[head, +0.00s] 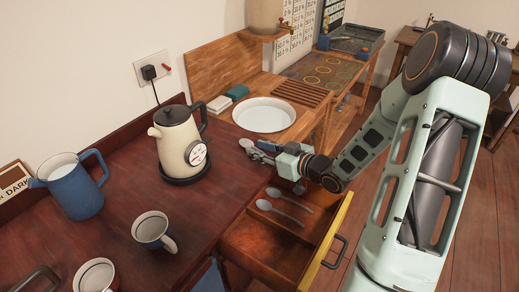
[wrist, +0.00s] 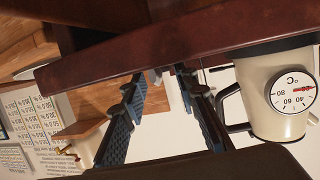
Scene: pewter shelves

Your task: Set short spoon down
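A small silver spoon (head: 246,143) shows just beyond my gripper (head: 262,152) at the far right end of the dark red table. I cannot tell whether it rests on the table or is slightly above it. In the wrist view my gripper's fingers (wrist: 160,77) stand apart, with a small pale-grey piece (wrist: 153,76) between the tips, partly hidden, against the table edge. Two more spoons lie in the open drawer: one nearer my gripper (head: 290,198) and one beside it (head: 278,211). I cannot tell by length which spoon is the short one.
The yellow-fronted drawer (head: 335,237) stands open below my gripper. A cream kettle (head: 178,145) stands left of it, also in the wrist view (wrist: 270,90). A white plate (head: 264,114) lies behind. A blue jug (head: 75,190) and mugs (head: 152,229) are at left.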

